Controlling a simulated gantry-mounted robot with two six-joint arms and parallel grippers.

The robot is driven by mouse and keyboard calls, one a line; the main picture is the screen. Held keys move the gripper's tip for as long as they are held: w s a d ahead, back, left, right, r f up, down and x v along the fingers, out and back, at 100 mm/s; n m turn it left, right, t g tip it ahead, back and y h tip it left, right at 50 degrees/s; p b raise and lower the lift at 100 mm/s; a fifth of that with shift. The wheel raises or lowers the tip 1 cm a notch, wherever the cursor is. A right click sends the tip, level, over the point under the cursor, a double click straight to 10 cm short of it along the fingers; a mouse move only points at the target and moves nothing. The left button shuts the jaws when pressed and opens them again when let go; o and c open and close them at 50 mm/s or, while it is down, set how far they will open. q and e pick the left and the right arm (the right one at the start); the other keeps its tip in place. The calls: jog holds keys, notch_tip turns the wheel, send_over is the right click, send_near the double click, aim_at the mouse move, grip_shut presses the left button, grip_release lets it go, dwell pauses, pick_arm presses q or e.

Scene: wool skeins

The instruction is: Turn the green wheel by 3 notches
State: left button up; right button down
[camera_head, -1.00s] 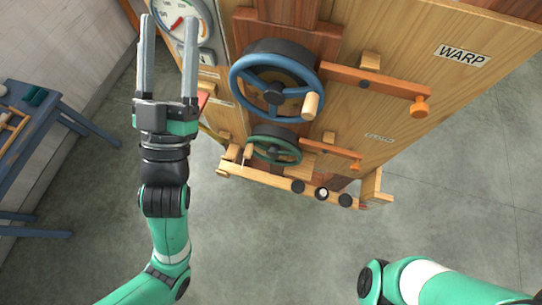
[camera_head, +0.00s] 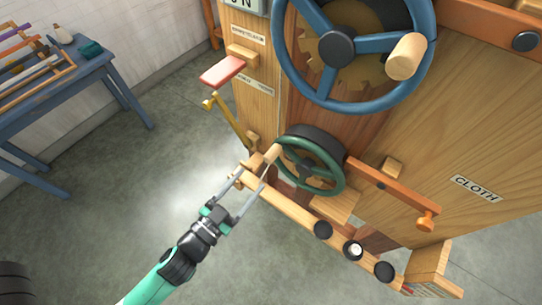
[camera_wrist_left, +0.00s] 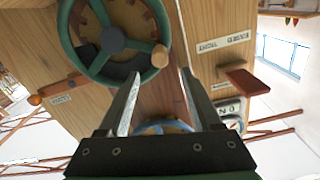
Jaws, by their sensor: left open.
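The green wheel (camera_head: 338,178) is mounted low on the wooden loom front, with a toothed disc behind its spokes. Its pale wooden handle (camera_head: 271,154) sticks out at the left of the rim. My left gripper (camera_head: 253,178) is open and empty, just below and left of this handle. In the left wrist view the green wheel (camera_wrist_left: 114,40) fills the upper left, and its round handle end (camera_wrist_left: 160,56) shows just beyond and between the open fingertips of my left gripper (camera_wrist_left: 160,76); no contact is visible. My right gripper is out of view.
A larger blue wheel (camera_head: 278,40) with a wooden handle stands above the green one. An orange lever (camera_head: 393,192) lies right of it, near the CLOTH label (camera_head: 476,188). A wooden rail with black knobs (camera_head: 323,230) runs below. A red pad (camera_head: 222,71) juts out at upper left.

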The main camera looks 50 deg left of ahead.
aim_at(267, 161)
pick_arm(q)
jog(key=p+x, duration=0.2)
jog(key=x, duration=0.8)
jog(key=shift+w+r, duration=0.1)
jog(key=shift+w, duration=0.1)
jog(key=shift+c, duration=0.2)
grip_shut()
dwell(0.7)
